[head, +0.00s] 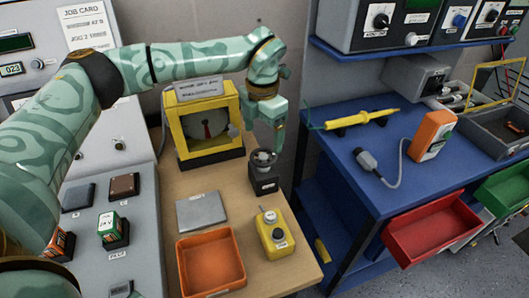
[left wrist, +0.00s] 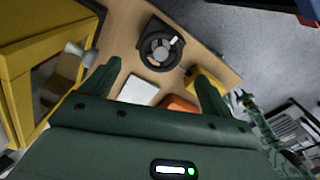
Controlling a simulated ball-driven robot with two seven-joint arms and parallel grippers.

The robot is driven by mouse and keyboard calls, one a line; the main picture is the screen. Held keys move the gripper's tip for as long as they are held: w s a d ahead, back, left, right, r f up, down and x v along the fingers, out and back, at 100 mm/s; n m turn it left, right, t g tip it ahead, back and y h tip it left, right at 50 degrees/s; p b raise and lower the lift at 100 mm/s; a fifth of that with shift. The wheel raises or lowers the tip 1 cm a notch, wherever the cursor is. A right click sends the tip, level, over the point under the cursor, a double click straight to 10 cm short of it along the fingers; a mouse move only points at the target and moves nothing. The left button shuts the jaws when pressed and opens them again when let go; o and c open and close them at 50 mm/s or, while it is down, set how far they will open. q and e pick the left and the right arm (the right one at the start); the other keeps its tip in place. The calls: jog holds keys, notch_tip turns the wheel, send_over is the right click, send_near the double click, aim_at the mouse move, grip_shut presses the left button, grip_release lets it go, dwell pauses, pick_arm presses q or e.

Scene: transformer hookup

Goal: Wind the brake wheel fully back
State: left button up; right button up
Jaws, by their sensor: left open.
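A round grey wheel (head: 263,157) with a dark rim sits on top of a black block (head: 264,184) on the wooden bench; I take it for the brake wheel. In the left wrist view the wheel (left wrist: 159,49) shows spokes and a small pale grip on its rim. My left gripper (head: 267,138) points down just above the wheel in the head view. In the left wrist view its two fingers (left wrist: 158,75) are apart with nothing between them, and the wheel lies beyond their tips. My right gripper is not in view.
A yellow-framed box (head: 185,156) with a dial and a grey side knob (head: 234,130) stands left of the wheel. A grey plate (head: 202,211), an orange tray (head: 181,261) and a yellow control box (head: 275,242) lie nearer on the bench. A blue workbench (head: 345,150) stands to the right.

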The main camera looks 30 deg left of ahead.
aim_at(263, 156)
pick_arm(q)
notch_tip(263, 156, down, 5)
jog(key=shift+d+f+b, duration=0.1)
jog(key=shift+b, duration=0.45)
jog(key=shift+f, duration=0.45)
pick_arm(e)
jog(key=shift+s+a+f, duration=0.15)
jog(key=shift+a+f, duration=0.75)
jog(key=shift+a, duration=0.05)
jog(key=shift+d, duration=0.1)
pick_arm(q)
jog(key=c, duration=1)
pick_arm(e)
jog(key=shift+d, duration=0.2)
